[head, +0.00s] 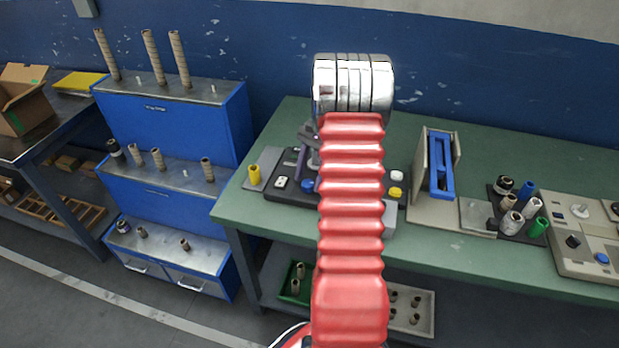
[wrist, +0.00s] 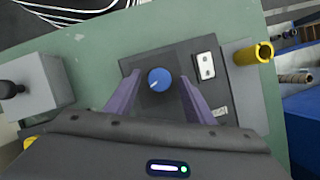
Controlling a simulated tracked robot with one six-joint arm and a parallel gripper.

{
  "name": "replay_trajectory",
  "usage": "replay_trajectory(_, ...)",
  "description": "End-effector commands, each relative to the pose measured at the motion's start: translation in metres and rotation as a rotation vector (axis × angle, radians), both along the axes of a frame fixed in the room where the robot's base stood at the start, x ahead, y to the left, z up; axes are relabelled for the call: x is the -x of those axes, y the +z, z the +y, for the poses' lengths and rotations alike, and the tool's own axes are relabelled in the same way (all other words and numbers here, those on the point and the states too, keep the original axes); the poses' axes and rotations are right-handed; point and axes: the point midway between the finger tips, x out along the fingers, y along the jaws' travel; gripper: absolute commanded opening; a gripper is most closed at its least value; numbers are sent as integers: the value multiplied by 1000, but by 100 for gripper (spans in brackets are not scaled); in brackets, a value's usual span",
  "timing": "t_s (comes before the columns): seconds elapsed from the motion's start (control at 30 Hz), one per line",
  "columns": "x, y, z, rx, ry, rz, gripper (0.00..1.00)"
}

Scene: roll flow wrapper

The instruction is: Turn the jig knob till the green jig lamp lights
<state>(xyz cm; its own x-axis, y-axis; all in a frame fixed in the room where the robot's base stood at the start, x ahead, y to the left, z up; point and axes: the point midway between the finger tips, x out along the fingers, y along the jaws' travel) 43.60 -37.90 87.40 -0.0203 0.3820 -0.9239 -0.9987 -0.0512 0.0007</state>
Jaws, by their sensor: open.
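The blue jig knob (wrist: 159,79) sits on a square dark plate of the jig panel (wrist: 150,58), with a short white pointer mark toward its lower left. In the head view the knob (head: 308,186) shows beside my red arm. My gripper (wrist: 160,86) is open above the panel, with one purple finger on each side of the knob and visible gaps between. It also shows in the head view (head: 304,160), partly hidden by my arm. I see no lit green lamp on the visible part of the panel; my wrist and arm hide some of it.
A white two-dot plate (wrist: 206,66) and an upright yellow tube (wrist: 250,54) stand to the knob's right. A grey box with a black handle (wrist: 30,88) is at left. In the head view, a blue-framed stand (head: 440,165) and a rack of rolls (head: 517,222) stand further right.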

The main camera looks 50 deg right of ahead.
Motion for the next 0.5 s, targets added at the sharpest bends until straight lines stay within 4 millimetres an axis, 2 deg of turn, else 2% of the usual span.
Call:
replay_trajectory(0.37,0,-5,2,0,0,0,48)
replay_trajectory(0.5,0,-5,2,0,-1,-1,38)
